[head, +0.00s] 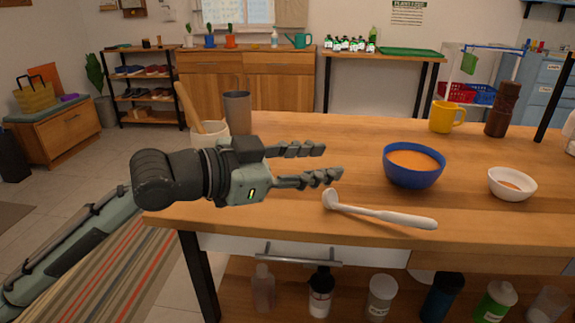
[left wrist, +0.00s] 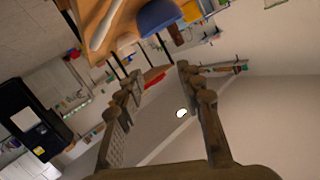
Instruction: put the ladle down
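The white ladle (head: 380,212) lies on the wooden table near its front edge, its bowl end to the left and its handle to the right. It also shows at the top of the left wrist view (left wrist: 104,28). My left gripper (head: 332,164) is held left of the blue bowl and above and behind the ladle's bowl end. Its fingers are apart with nothing between them, and it does not touch the ladle. In the left wrist view the open fingers (left wrist: 160,85) are also empty. My right gripper is not in view.
A blue bowl (head: 413,178) with orange contents stands right of my left gripper. A small white bowl (head: 512,189), a yellow mug (head: 446,117) and a brown pepper mill (head: 503,109) stand farther right. A grey cup (head: 238,112) stands behind the gripper. Several containers fill the shelf below.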

